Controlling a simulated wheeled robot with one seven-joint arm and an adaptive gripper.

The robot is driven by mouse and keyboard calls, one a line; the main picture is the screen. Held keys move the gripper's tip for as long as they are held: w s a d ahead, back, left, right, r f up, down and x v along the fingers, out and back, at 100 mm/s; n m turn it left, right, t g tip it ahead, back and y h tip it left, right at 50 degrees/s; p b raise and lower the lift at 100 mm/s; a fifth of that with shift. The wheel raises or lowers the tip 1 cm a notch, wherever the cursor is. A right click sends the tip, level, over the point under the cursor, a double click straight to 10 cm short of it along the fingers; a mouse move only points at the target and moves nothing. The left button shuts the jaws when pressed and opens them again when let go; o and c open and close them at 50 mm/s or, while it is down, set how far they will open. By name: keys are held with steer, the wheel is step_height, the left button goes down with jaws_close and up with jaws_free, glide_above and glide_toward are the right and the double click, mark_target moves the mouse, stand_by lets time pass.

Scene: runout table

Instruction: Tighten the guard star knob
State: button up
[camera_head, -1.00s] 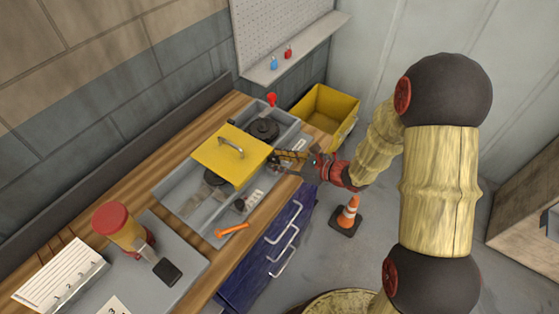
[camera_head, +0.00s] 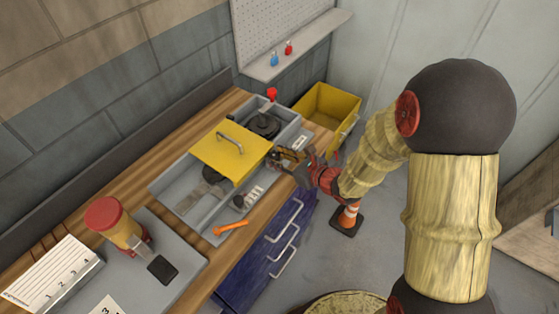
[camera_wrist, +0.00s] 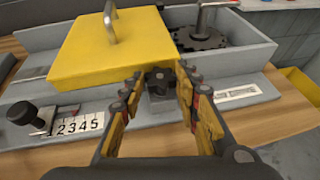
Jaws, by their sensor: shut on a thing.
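The dark star knob (camera_wrist: 160,80) sits at the front edge of the yellow guard (camera_wrist: 92,50), on the grey machine's front side. My gripper (camera_wrist: 157,92) has one finger on each side of the knob and is shut on it. In the head view, my gripper (camera_head: 275,159) reaches in from the right to the near right corner of the yellow guard (camera_head: 225,152). The knob is hidden there by the fingers. The guard lies flat over the grey trough (camera_head: 172,187), its handle on top.
A black knob (camera_wrist: 22,113) and a number scale (camera_wrist: 80,125) lie left of the fingers. A yellow bin (camera_head: 327,104) stands behind; a cone (camera_head: 346,218) stands on the floor.

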steer(key=shift+s+a+r+m+t+h+b, duration=0.1)
steer(key=shift+a+m+t+h+b, duration=0.15)
steer(key=shift+m+t+h+b, duration=0.7)
steer(key=o, duration=1.1)
steer(key=shift+o, duration=0.2)
steer(key=shift+s+d+g, duration=0.1)
steer(key=shift+g, duration=0.15)
steer(key=v, duration=1.1)
steer(key=shift+s+d, duration=0.15)
steer(key=shift+s, duration=0.2)
